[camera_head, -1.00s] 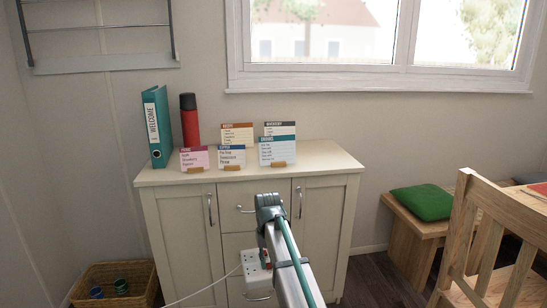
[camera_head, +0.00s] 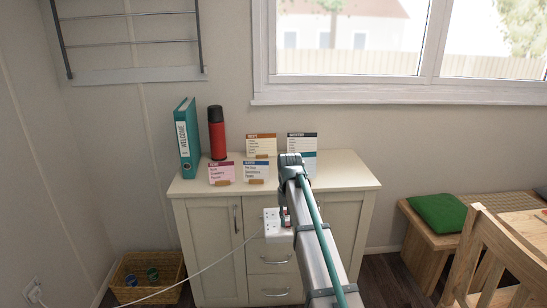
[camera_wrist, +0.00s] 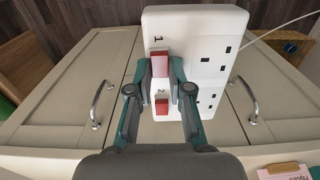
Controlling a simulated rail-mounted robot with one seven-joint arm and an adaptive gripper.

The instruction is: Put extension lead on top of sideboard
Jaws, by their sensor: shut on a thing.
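The extension lead (camera_head: 273,228) is a white multi-socket block with red switches and a white cable. My gripper (camera_head: 286,210) is shut on it and holds it in front of the sideboard's drawers, a little below the top's front edge. In the wrist view, my fingers (camera_wrist: 161,78) close on the lead (camera_wrist: 207,66) around its switch end. The sideboard (camera_head: 344,172) is cream, with doors and drawers. My arm hides part of its top and front.
A teal binder (camera_head: 188,140), red flask (camera_head: 217,133) and several cards on stands, including a pink one (camera_head: 222,173), occupy the top's left and middle. Its right end is clear. The lead's cable (camera_head: 205,270) runs to a wall socket (camera_head: 34,291). A wicker basket (camera_head: 172,271) stands at left.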

